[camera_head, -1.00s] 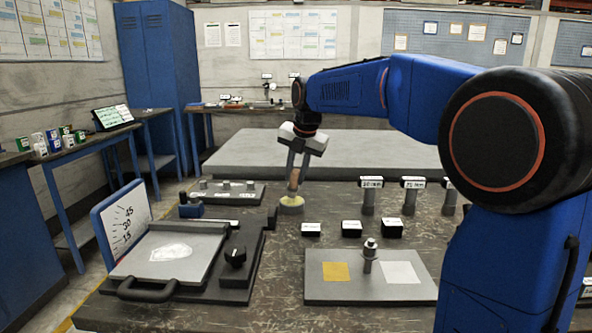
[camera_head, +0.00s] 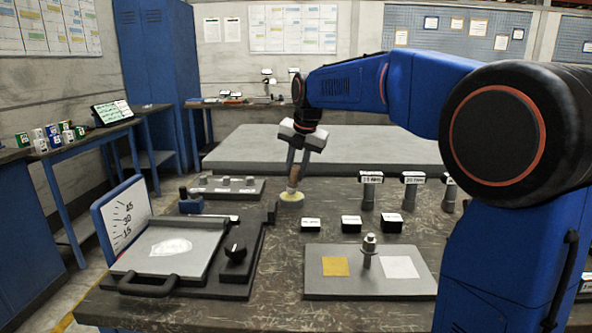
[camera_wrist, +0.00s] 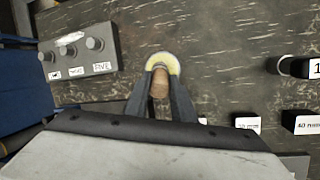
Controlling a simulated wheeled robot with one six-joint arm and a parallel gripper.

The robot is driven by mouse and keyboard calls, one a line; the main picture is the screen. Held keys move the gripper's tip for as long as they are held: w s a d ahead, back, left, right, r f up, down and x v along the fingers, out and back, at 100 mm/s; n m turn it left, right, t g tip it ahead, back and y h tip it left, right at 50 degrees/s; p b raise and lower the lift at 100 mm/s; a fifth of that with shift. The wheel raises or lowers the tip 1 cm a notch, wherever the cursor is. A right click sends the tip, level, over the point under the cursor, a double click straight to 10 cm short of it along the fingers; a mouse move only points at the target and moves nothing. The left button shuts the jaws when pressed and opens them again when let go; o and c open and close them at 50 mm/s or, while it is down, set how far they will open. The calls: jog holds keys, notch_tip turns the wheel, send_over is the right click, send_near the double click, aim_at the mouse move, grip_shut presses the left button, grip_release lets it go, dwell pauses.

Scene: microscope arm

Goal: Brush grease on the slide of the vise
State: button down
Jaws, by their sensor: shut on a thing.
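My gripper (camera_head: 297,168) is shut on the wooden handle of a brush (camera_head: 292,186), held roughly upright above the bench. The handle also shows between the fingers in the wrist view (camera_wrist: 160,84). The brush's lower end is at a round pale-yellow pot (camera_head: 291,197); the wrist view shows its yellow ring (camera_wrist: 162,58) around the brush end. The bristles are hidden, so contact is unclear. At the left is a dark fixture (camera_head: 237,276), which may be the vise, with a grey plate (camera_head: 200,262), a whitish patch, a front handle and a black knob. I cannot clearly pick out its slide.
An angle board (camera_head: 122,220) stands at the fixture's left. Behind it is a block with several pegs (camera_head: 225,188). Right of the pot are small black labelled blocks (camera_head: 351,222), labelled posts (camera_head: 370,192) and a flat board (camera_head: 368,285) with a central post and two coloured squares.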

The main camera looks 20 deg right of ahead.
jog(key=shift+f, duration=0.5)
dwell(0.9)
jog(key=shift+r, duration=3.5)
jog(key=shift+f, duration=0.1)
jog(key=shift+f, duration=3.35)
jog(key=shift+r, duration=3.55)
jog(key=shift+a, duration=0.1)
